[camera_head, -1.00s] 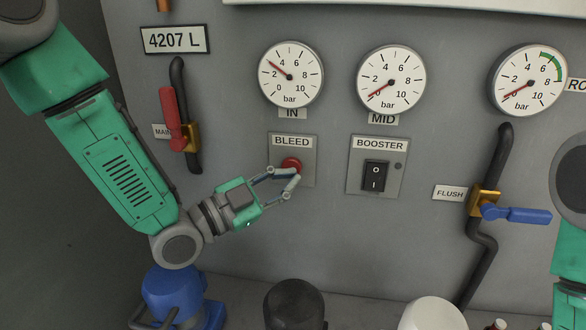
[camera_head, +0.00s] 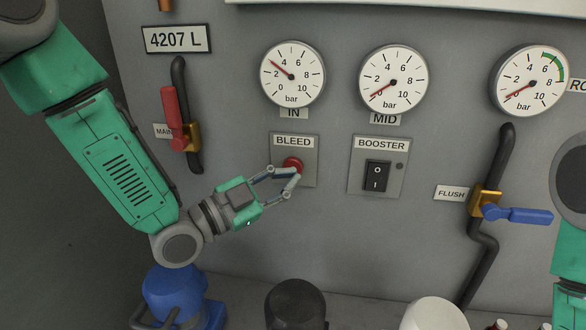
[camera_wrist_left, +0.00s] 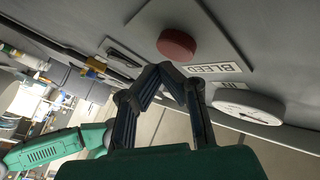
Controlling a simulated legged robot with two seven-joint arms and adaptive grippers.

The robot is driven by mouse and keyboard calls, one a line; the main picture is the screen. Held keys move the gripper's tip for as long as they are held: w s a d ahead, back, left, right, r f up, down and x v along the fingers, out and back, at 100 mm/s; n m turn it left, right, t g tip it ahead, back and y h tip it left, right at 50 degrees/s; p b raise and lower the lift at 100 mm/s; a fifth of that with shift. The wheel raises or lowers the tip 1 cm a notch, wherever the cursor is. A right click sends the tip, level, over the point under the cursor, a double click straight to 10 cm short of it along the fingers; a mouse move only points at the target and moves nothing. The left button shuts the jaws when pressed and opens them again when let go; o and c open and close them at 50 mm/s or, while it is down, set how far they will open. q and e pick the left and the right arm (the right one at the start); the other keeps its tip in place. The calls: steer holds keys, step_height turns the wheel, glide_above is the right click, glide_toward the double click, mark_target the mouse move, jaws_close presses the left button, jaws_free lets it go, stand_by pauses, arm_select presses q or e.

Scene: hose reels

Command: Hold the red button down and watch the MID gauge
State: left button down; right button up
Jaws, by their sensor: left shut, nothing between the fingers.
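The red button (camera_head: 293,165) sits on the BLEED plate (camera_head: 308,179); it also shows in the left wrist view (camera_wrist_left: 176,44). My left gripper (camera_head: 297,171) is shut and empty, its fingertips at the lower edge of the button in the head view. In the left wrist view its fingertips (camera_wrist_left: 166,68) lie close to the button; whether they press it I cannot tell. The MID gauge (camera_head: 394,79) has its red needle at the low end, near zero. My right gripper is out of view; part of my right arm shows at the right edge.
The IN gauge (camera_head: 292,75) reads between 2 and 4. The BOOSTER switch (camera_head: 377,176) is right of the BLEED plate. A red-handled valve (camera_head: 172,110) is at left, a blue FLUSH lever (camera_head: 517,214) at right. Blue, black and white objects stand below.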

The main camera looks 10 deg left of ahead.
arm_select(q)
steer(key=shift+w, duration=0.25)
steer(key=shift+w+a, duration=0.1)
steer(key=shift+w, duration=0.5)
stand_by(2.6)
steer(key=shift+s, duration=0.15)
stand_by(0.3)
steer(key=shift+s+b, duration=0.3)
steer(key=shift+s, duration=0.55)
steer(key=s, duration=0.5)
steer(key=shift+b, duration=0.35)
